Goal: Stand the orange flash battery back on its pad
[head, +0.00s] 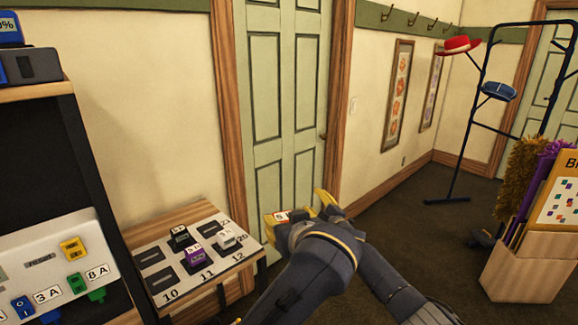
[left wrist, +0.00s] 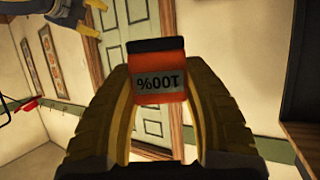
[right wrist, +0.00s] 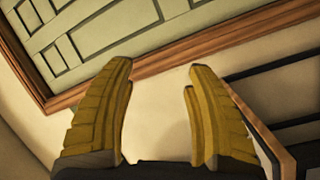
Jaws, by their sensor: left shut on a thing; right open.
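The orange flash battery (left wrist: 158,82) is held between the yellow fingers of my left gripper (left wrist: 160,92). In the left wrist view it has a dark end and a grey "100%" label that reads upside down. In the head view only a small orange and white part of the battery (head: 280,216) shows past my left gripper (head: 284,226), at the right of the low table. My right gripper (head: 326,198) is just beyond, its yellow fingers partly hidden. In the right wrist view my right gripper (right wrist: 156,78) is open and empty. The pad board (head: 205,281) lies on the low table, left of the battery.
A black battery (head: 179,238), a purple one (head: 195,257) and a white one (head: 226,239) stand on the board. Dark empty pads (head: 161,279) show at its left. A sloped panel (head: 52,238) stands at left. A wooden bin (head: 522,274) and a hat rack (head: 473,120) are at right.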

